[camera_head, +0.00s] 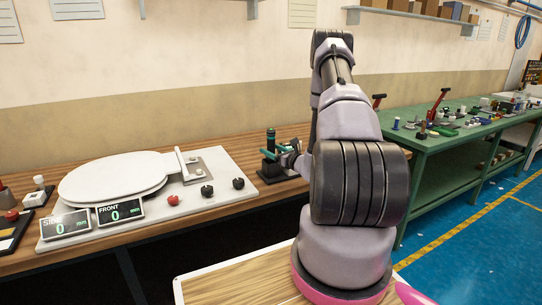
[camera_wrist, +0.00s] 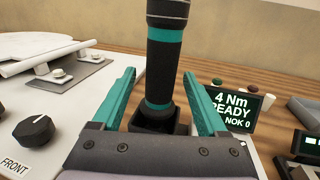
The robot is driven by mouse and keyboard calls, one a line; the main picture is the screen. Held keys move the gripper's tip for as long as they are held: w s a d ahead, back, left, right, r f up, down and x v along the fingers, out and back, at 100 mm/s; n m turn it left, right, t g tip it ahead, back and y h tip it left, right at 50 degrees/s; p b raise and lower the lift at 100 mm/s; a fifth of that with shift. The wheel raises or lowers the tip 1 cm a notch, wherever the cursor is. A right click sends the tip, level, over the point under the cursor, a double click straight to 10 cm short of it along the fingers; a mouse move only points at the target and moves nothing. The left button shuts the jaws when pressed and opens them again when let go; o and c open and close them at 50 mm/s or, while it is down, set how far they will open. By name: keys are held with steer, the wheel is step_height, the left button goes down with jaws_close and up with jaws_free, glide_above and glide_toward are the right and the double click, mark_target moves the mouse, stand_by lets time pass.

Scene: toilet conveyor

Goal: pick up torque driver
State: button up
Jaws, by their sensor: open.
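The torque driver (camera_wrist: 164,60) is black with teal bands and stands upright in a dark square holder (camera_wrist: 150,124) in the wrist view. In the head view the torque driver (camera_head: 270,141) shows small on the wooden bench, left of my arm. My gripper (camera_wrist: 157,95) has two teal fingers, one on each side of the driver's lower handle. The fingers are open, with a visible gap on both sides of the handle. The driver's top is cut off in the wrist view. In the head view my gripper (camera_head: 281,155) is partly hidden by my arm.
A display reading "4 Nm READY" (camera_wrist: 236,107) stands right of the driver. A white panel (camera_head: 223,182) with knobs and a round white toilet-seat-like lid (camera_head: 115,177) lies to the left. A green table (camera_head: 430,142) with many small tools is at the right.

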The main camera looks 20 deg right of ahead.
mark_target(270, 132)
steer(key=x, duration=0.3)
steer(key=shift+w+f, duration=0.1)
steer(key=shift+w, duration=0.25)
steer(key=shift+a, duration=0.1)
jaws_close()
steer(key=shift+r, duration=0.2)
step_height(270, 132, up, 10)
steer(key=shift+f, duration=0.2)
